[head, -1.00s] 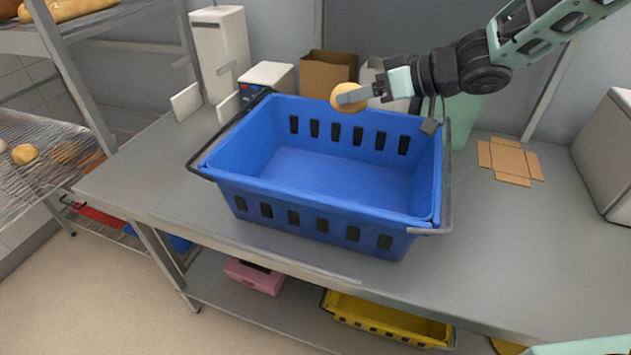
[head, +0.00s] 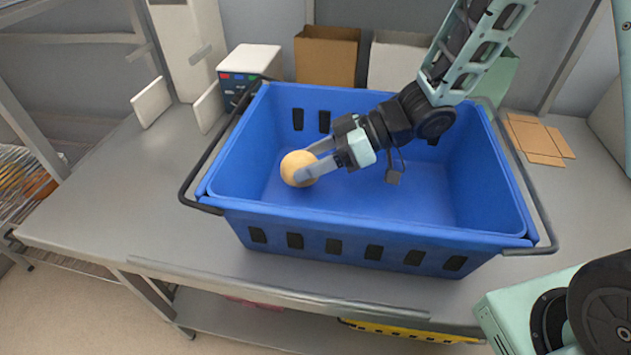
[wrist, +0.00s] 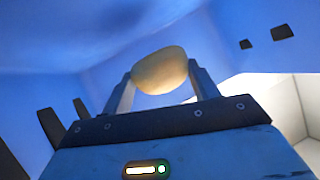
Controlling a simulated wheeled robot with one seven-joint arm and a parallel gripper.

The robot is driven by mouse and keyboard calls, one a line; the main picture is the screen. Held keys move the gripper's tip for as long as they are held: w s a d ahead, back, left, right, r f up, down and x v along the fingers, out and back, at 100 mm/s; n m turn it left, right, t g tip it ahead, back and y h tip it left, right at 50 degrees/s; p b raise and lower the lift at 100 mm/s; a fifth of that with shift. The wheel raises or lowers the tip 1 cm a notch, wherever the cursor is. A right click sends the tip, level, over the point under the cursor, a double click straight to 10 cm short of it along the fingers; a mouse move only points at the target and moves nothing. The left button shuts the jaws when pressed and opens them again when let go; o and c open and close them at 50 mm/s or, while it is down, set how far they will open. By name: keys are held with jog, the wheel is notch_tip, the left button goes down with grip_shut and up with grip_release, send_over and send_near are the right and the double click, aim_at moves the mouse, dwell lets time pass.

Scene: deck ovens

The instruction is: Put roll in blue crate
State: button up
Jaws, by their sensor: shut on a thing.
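A round tan roll (head: 298,168) is held between the fingertips of my gripper (head: 312,165), inside the opening of the blue crate (head: 390,232). The crate is large, with slotted walls and dark handles, and stands upright on the grey table. The head view does not show clearly how far the roll is above the crate floor. In the wrist view the roll (wrist: 160,71) sits between both fingers, with blue crate walls (wrist: 50,55) around it. My gripper is shut on the roll.
The crate stands on a grey metal table (head: 120,205). Behind it are a brown box (head: 327,58), a white box (head: 395,60) and a small device (head: 248,68). Flat cardboard (head: 540,140) lies at the right. A yellow crate (head: 410,332) is on the lower shelf.

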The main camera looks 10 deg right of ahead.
aim_at(312, 192)
jog(key=shift+f, duration=2.25)
jog(key=shift+f, duration=0.15)
jog(key=o, duration=0.7)
jog(key=shift+r, duration=0.2)
jog(key=v, duration=0.6)
jog(key=shift+d+r, duration=0.1)
jog(key=shift+d, duration=0.05)
jog(key=shift+d+r, duration=0.25)
jog(key=shift+d, duration=0.25)
